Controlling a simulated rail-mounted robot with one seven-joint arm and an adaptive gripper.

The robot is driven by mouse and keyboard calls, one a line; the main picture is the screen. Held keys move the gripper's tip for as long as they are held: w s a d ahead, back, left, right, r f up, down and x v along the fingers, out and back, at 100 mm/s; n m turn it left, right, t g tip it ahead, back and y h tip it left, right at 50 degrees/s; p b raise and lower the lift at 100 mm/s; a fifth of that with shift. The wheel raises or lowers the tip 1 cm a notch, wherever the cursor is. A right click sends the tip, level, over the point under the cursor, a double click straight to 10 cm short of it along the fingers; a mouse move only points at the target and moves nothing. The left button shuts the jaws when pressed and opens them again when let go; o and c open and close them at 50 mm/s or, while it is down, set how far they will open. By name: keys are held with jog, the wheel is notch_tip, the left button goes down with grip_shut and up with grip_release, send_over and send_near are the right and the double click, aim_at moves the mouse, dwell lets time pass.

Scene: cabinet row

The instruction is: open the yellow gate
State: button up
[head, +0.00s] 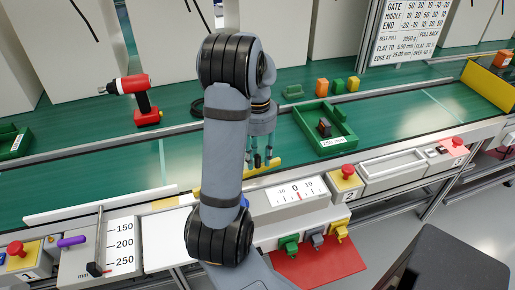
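A yellow bar (264,165), which may be the yellow gate, lies at the near edge of the green belt, partly hidden behind my arm. My gripper (258,160) points down at this bar, with its fingertips close above or beside it. I cannot tell whether they touch, or whether the fingers are open or shut. A yellow lever (340,231) sits on the front panel beside a grey lever (315,238) and a green lever (289,245).
A dial plate (295,190) and red mushroom button (347,171) stand near my arm. A yellow bin (488,84) stands far right. The left belt is mostly clear.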

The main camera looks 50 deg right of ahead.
notch_tip(320, 180, up, 12)
jog(key=shift+f, duration=0.15)
jog(key=shift+f, duration=0.1)
dwell(0.5)
notch_tip(320, 180, down, 11)
jog(key=shift+f, duration=0.4)
jog(key=shift+w, duration=0.2)
